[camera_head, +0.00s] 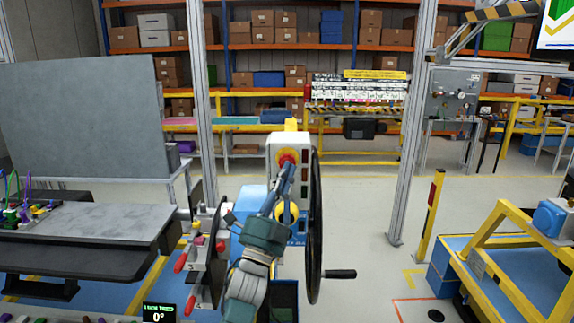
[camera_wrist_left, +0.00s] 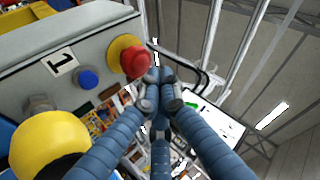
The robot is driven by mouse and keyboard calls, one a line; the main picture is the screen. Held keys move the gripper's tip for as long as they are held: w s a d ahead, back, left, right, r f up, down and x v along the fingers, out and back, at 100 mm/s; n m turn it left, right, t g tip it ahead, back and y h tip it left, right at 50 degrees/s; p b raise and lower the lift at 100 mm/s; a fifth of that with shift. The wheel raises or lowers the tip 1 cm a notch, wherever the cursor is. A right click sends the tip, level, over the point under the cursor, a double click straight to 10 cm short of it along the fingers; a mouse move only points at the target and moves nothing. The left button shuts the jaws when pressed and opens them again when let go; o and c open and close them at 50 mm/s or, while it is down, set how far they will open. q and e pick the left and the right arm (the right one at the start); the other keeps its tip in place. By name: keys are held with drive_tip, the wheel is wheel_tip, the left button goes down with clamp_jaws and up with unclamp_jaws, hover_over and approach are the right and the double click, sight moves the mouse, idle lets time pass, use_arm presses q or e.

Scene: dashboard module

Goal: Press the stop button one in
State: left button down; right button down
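The red stop button (camera_head: 286,159) sits on a yellow disc near the top of a pale upright panel (camera_head: 303,150). My left gripper (camera_head: 288,170) is in front of the panel. Its blue fingers are drawn together with nothing between them, and the tips (camera_wrist_left: 161,85) are right at the button's edge. I cannot tell whether they touch it. My right gripper is not in view.
A blue button (camera_wrist_left: 88,78) and a large yellow dome (camera_wrist_left: 48,143) are close by on the panel. A large black handwheel (camera_head: 316,230) stands just right of the panel. A lever unit with red handles (camera_head: 181,262) is at the left. Open floor lies further right.

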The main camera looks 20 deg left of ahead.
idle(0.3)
use_arm(q)
drive_tip(key=shift+w+a+b, duration=0.1)
drive_tip(key=shift+w+b, duration=0.3)
drive_tip(key=shift+w, duration=0.05)
drive_tip(key=shift+w+a+b, duration=0.15)
drive_tip(key=shift+w+b, duration=0.15)
idle(0.6)
drive_tip(key=shift+s, duration=0.15)
drive_tip(key=shift+s+d+p, duration=0.25)
drive_tip(key=shift+s+p, duration=0.05)
drive_tip(key=shift+s, duration=0.35)
drive_tip(key=s, duration=0.2)
drive_tip(key=s+d+p, duration=0.1)
drive_tip(key=s, duration=0.1)
drive_tip(key=shift+s+d+p, duration=0.2)
drive_tip(key=shift+s+p, duration=0.1)
drive_tip(key=shift+s, duration=0.05)
